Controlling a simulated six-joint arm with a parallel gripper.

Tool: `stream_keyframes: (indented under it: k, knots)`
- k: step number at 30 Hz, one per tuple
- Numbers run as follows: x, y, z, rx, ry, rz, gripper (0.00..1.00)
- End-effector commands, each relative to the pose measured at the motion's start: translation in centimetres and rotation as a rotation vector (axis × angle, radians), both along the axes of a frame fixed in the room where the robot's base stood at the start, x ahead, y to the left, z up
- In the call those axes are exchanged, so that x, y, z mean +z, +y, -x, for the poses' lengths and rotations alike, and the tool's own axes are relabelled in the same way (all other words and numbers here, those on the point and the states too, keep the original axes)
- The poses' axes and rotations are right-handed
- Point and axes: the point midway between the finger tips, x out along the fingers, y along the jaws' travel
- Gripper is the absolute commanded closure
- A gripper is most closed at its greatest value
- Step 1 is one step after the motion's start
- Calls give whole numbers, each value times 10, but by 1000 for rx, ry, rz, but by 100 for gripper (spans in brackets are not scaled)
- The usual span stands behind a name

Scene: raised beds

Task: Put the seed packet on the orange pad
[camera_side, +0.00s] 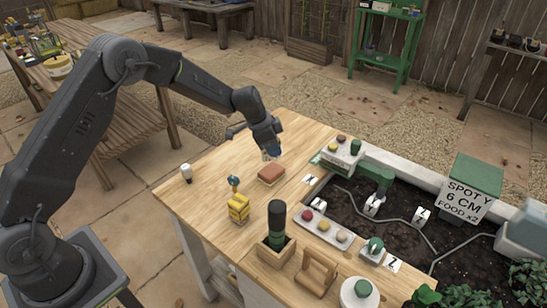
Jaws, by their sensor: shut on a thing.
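My gripper (269,152) is above the wooden table, near its far side. It is shut on a small bluish-white thing, the seed packet (272,156), of which only a small part shows below the fingers. The orange pad (271,174) is a flat orange-brown block lying on the table, just below the gripper in the picture. The packet looks held above the pad's far side, but the exact gap between them cannot be told from this view.
A dark green bottle (277,225) stands in a wooden holder in front. A tray with round items (325,228) lies right, beside the soil bed (410,205).

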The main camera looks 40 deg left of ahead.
Motion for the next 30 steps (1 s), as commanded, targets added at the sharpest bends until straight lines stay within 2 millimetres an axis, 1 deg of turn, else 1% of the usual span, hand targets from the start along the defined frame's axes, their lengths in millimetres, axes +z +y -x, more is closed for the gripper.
stream_keyframes:
  k: [2, 9, 20, 21, 28, 29, 30]
  knots:
    - [-6, -1, 0, 1, 2, 0, 100]
    - [-38, 0, 1, 0, 3, 0, 100]
    - [-42, 0, 0, 1, 0, 0, 100]
    - [-43, 0, 0, 1, 0, 0, 81]
    - [-42, 0, 0, 1, 0, 0, 59]
    - [-42, 0, 0, 1, 0, 0, 56]
    - [-42, 0, 0, 1, 0, 0, 56]
